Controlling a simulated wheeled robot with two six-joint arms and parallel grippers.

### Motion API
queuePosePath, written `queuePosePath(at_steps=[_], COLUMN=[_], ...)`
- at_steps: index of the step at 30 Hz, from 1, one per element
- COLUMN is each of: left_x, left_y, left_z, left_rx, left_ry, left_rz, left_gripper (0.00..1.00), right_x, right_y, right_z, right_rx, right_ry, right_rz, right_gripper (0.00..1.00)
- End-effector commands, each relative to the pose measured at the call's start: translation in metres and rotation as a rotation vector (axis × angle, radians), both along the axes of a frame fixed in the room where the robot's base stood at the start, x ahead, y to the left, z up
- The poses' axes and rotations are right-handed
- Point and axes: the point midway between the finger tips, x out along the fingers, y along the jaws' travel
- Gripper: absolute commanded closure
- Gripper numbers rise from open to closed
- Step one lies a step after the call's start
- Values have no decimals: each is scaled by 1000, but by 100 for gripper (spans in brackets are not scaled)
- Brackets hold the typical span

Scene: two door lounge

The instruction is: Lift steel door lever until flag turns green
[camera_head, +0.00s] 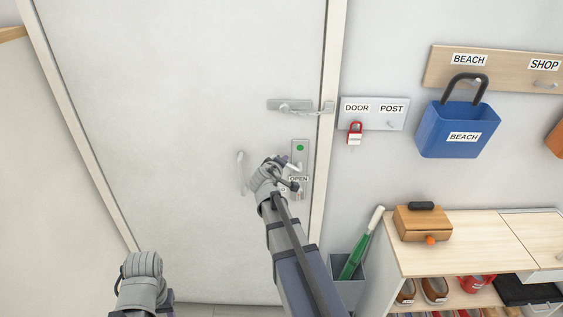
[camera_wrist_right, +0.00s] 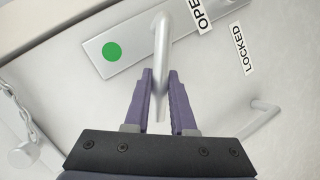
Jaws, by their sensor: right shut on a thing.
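The white door (camera_head: 180,120) has a steel plate (camera_head: 300,152) near its right edge, with a round flag showing green (camera_head: 300,148). The green flag (camera_wrist_right: 111,51) also shows in the right wrist view. The steel door lever (camera_wrist_right: 161,42) comes off the plate beside the OPEN label (camera_wrist_right: 203,12). My right gripper (camera_wrist_right: 160,76) is shut on the lever, whose end shows between the fingers. In the head view my right gripper (camera_head: 291,180) covers much of the lever. My left gripper (camera_head: 122,285) is low at the left, away from the door hardware; its jaws are unclear.
A chain latch (camera_head: 298,107) sits above the plate, and a pull handle (camera_head: 241,172) left of it. A hook board (camera_head: 372,114) holds a red padlock (camera_head: 355,133).

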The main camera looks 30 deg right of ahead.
Motion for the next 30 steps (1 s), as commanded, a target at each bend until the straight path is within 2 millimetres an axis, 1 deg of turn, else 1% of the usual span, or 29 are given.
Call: queuePosePath(at_steps=[12, 13, 20, 30], left_x=[0, 0, 0, 0], left_y=[0, 0, 0, 0], left_z=[1, 1, 1, 2], left_rx=[0, 0, 0, 0], left_ry=[0, 0, 0, 0], left_rz=[0, 0, 0, 0], left_gripper=[50, 50, 50, 50], right_x=[0, 0, 0, -2], right_y=[0, 0, 0, 1], right_z=[0, 0, 0, 2], right_rx=[6, 6, 5, 5], right_ry=[-3, -3, -4, -3], right_rz=[0, 0, -1, 0], right_gripper=[100, 73, 47, 47])
